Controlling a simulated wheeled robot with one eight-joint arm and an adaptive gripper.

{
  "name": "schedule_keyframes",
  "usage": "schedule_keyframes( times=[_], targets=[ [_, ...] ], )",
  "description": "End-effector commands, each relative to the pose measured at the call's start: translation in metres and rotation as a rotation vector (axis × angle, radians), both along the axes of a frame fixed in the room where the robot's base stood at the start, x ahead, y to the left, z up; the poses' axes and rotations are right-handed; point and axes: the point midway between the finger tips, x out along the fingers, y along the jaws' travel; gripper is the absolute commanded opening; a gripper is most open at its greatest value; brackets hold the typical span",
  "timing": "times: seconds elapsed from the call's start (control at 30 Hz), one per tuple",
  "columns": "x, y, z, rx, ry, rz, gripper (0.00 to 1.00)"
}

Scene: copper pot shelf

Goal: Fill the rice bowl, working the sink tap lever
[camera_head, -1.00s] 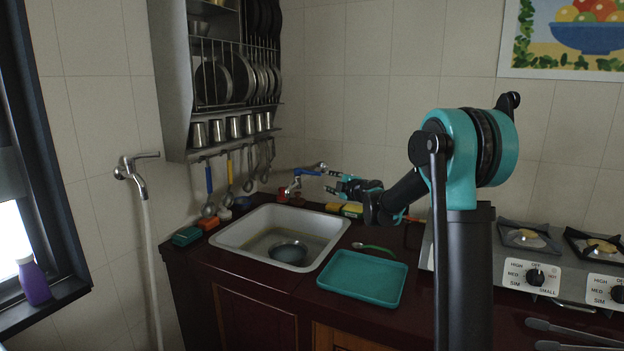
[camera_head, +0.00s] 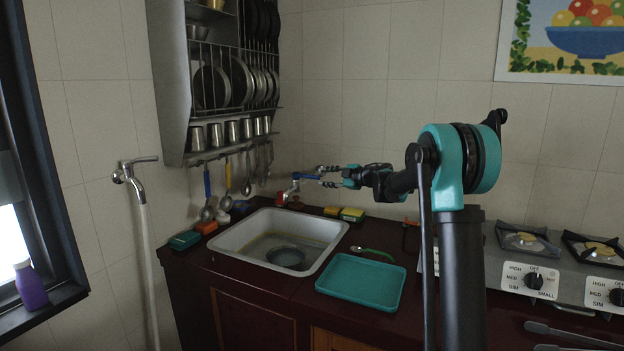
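The rice bowl (camera_head: 287,256), small, round and dark grey, sits upright on the bottom of the white-rimmed sink (camera_head: 228,241). I cannot tell whether it holds water. The sink tap (camera_head: 292,187), with blue and metal parts, stands at the sink's back right corner. Its lever points right, toward my gripper. My gripper (camera_head: 326,176) is level with the lever, its two fingers spread one above the other and pointing left. The fingertips are at or very near the lever's end; I cannot tell whether they touch it. No stream from the spout is visible.
A teal tray (camera_head: 361,283) and a green spoon (camera_head: 373,252) lie right of the sink. Yellow sponges (camera_head: 352,214) lie behind it. A dish rack (camera_head: 228,90) with hanging ladles is above left. A stove (camera_head: 531,262) stands at right. A wall tap (camera_head: 135,172) is at left.

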Motion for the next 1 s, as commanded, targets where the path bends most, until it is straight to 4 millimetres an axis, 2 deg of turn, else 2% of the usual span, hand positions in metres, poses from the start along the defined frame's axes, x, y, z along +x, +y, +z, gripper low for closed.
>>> schedule_keyframes(
  times=[0.2,0.4,0.6,0.87,1.0],
  targets=[
    [0.027,0.034,-0.01,0.0,0.0,0.002,0.36],
    [0.044,0.055,-0.015,-0.001,0.0,0.002,0.36],
    [0.052,0.063,-0.018,0.0,0.0,0.0,0.36],
    [0.052,0.064,-0.018,0.0,0.0,0.0,0.36],
    [0.052,0.064,-0.018,0.0,0.0,0.0,0.21]
  ],
)
